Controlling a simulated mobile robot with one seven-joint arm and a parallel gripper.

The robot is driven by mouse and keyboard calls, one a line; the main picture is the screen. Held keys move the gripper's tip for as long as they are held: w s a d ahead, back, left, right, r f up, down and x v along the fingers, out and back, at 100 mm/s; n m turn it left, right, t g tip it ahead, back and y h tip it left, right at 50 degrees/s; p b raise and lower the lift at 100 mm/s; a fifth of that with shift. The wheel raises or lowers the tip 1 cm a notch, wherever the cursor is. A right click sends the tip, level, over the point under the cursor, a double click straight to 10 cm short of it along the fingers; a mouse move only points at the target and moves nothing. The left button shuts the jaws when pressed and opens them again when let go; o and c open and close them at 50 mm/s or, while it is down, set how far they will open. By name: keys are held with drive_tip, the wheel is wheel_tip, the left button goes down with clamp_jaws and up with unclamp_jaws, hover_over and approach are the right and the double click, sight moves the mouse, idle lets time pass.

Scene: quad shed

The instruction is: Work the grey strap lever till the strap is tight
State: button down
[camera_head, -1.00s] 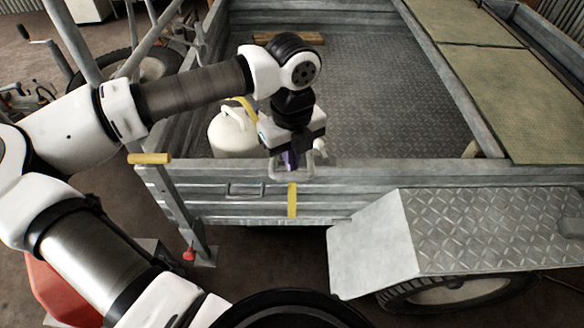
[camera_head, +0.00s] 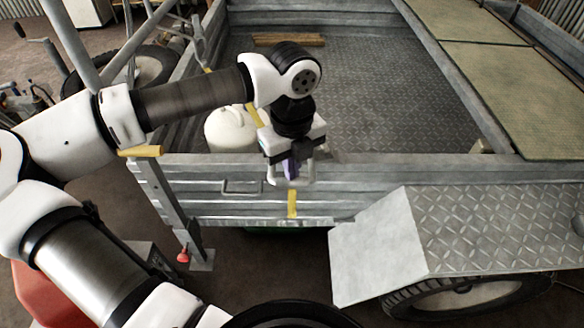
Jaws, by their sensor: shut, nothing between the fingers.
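The yellow strap shows as a short piece (camera_head: 292,204) hanging on the outside of the trailer's near side wall, and as another piece (camera_head: 255,116) beside the white tank inside. My gripper (camera_head: 290,180) points down at the top edge of the side wall, right above the hanging strap piece. Its fingers are shut with nothing held, with a small purple part showing between the pale sides. The grey strap lever cannot be told apart clearly; my gripper covers the place where the strap crosses the wall. I cannot tell whether the fingers touch the lever.
A white tank (camera_head: 230,132) stands inside the trailer behind the grey side wall (camera_head: 222,170). A wooden block (camera_head: 288,40) lies on the tread-plate floor. A mudguard (camera_head: 385,245) juts out at right. A post with a yellow handle (camera_head: 140,151) stands left.

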drive_tip(key=shift+f+b, duration=1.75)
drive_tip(key=shift+f, duration=0.2)
drive_tip(key=shift+r+p, duration=2.4)
drive_tip(key=shift+r, duration=2)
drive_tip(key=shift+f, duration=0.2)
wheel_tip(320, 180, down, 8)
drive_tip(key=b, duration=0.8)
drive_tip(key=shift+f, duration=0.1)
drive_tip(key=shift+r+p, duration=2.3)
drive_tip(key=shift+r, duration=1.95)
drive_tip(key=shift+r, duration=0.15)
wheel_tip(320, 180, up, 6)
drive_tip(key=p, duration=0.3)
